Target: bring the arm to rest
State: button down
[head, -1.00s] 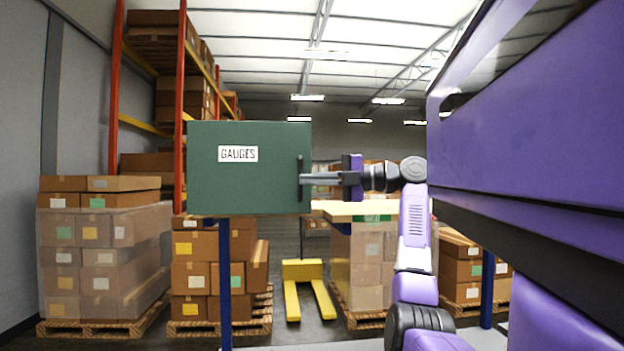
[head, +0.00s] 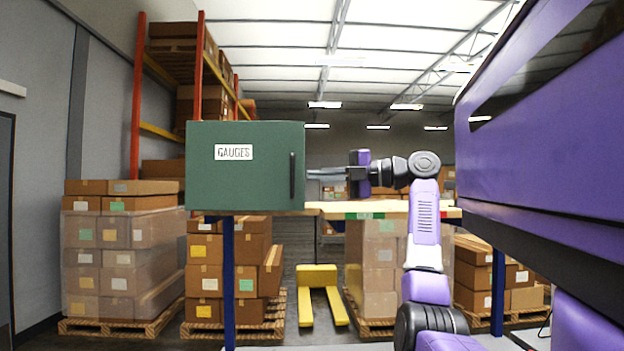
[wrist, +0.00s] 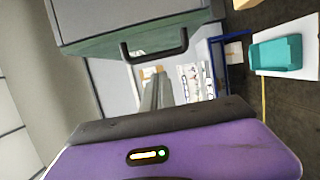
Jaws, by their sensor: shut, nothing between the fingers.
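My gripper (head: 318,173) is at the right edge of the green cabinet labelled GAUGES (head: 225,185) in the head view. Its fingers are together and empty. The cabinet's dark bar handle (head: 292,176) is just left of the fingertips and my gripper does not hold it. The cabinet front looks closed in the head view. In the wrist view the fingers (wrist: 155,90) point toward the cabinet (wrist: 120,25), with a gap to the handle (wrist: 155,50). My arm rises from the lower right, bent at the wrist.
A wooden tabletop (head: 330,209) on blue legs lies under the cabinet and arm. Boxes on pallets (head: 120,260), a yellow pallet jack (head: 318,280) and an orange rack (head: 137,100) stand behind. The wrist view shows a teal tray (wrist: 275,55) on a white surface.

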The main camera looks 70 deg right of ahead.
jog(key=s+d, duration=0.4)
jog(key=d, duration=0.1)
jog(key=shift+s+a+f, duration=0.1)
dwell(0.3)
